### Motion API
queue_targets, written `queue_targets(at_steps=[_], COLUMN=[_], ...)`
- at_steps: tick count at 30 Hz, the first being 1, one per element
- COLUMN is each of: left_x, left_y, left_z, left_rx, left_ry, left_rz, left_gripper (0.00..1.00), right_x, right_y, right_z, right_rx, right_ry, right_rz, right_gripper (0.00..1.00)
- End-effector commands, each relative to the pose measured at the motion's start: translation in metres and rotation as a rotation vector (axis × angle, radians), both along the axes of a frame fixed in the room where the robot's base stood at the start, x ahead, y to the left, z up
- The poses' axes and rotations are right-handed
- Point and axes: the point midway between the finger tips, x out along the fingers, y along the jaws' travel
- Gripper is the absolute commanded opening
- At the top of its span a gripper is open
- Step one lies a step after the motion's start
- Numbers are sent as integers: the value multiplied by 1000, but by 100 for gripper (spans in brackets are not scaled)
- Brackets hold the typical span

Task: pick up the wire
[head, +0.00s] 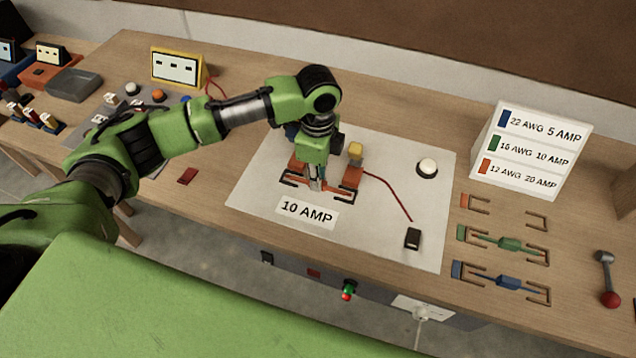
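An orange wire (334,188) lies in dark brackets on a white board (262,185), behind the "10 AMP" label (307,212). My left gripper (316,185) points down at the middle of this wire, and its fingertips hide part of it. I cannot tell whether the fingers are closed on it. On the rack at the right, a green wire (509,244) and a blue wire (508,283) each lie across dark brackets. The orange-marked slot (472,202) there holds no wire. My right gripper is not in view.
A sign (530,150) lists wire sizes and amps. A white dome button (427,168), a red lead with a black block (412,239) and a yellow cube (355,150) are near the gripper. A red-knobbed lever (609,298) is far right. A yellow-framed meter (178,68) stands back left.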

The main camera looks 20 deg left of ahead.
Motion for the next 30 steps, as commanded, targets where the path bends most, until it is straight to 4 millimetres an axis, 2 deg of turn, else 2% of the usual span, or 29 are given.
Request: queue_targets(at_steps=[9,13,16,24,30], left_x=[1,1,1,-41,-82], left_y=[0,0,-1,-32,-60], left_z=[5,16,32,92,112], left_rx=[0,-1,-2,-3,-2], left_ry=[-2,-3,-6,-8,-4], left_rz=[0,-1,-1,-8,-7], left_gripper=[0,0,0,0,0], right_x=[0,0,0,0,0], right_y=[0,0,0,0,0], right_z=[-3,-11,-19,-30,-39], right_rx=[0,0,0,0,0], right_ry=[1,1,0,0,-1], right_rz=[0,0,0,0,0], right_gripper=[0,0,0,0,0])
